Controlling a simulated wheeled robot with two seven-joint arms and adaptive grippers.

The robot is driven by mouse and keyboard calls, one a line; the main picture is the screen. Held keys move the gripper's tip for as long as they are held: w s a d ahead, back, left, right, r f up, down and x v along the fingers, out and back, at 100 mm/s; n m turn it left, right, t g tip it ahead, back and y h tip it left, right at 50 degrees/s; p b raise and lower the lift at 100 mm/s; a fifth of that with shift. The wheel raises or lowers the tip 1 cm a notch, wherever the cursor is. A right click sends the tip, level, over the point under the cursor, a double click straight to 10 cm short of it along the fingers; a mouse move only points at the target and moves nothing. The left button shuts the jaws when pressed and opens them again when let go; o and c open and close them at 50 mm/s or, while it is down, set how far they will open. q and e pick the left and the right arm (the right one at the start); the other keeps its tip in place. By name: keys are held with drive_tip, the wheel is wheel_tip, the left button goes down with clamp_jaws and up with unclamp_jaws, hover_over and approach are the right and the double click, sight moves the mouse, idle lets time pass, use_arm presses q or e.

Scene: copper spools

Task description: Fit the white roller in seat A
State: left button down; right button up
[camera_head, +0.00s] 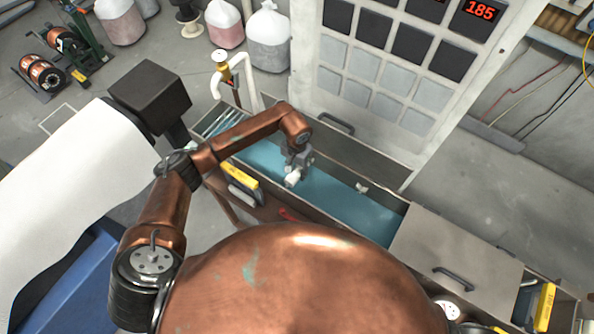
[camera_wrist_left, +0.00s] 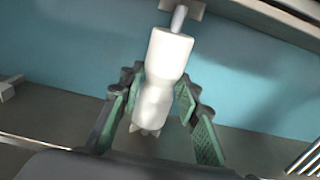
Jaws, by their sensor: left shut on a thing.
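The white roller (camera_wrist_left: 165,75) lies lengthwise between the green-padded fingers of my left gripper (camera_wrist_left: 165,115), which is shut on it. In the head view the left gripper (camera_head: 294,174) reaches down into the open blue trough, and the roller's white end (camera_head: 291,181) shows small at its tip. In the wrist view the roller's grey shaft end points at a pale bracket (camera_wrist_left: 183,7) at the top edge. I cannot tell whether they touch. Another small bracket (camera_wrist_left: 9,88) is at the left. No seat letter is readable. My right gripper is not in view.
The blue-bottomed trough (camera_head: 345,203) has raised walls around the gripper. A closed lid (camera_head: 440,245) with a black handle covers its right part. A yellow-marked block (camera_head: 240,176) sits on the near-left side. A panel with a red 185 display (camera_head: 480,12) stands behind.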

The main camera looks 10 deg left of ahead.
use_arm(q)
drive_tip(key=shift+f+b, duration=0.35)
drive_tip(key=shift+b, duration=0.15)
idle(1.0)
drive_tip(key=c, duration=1.4)
unclamp_jaws()
drive_tip(key=shift+o, duration=0.2)
wheel_tip(320, 180, up, 12)
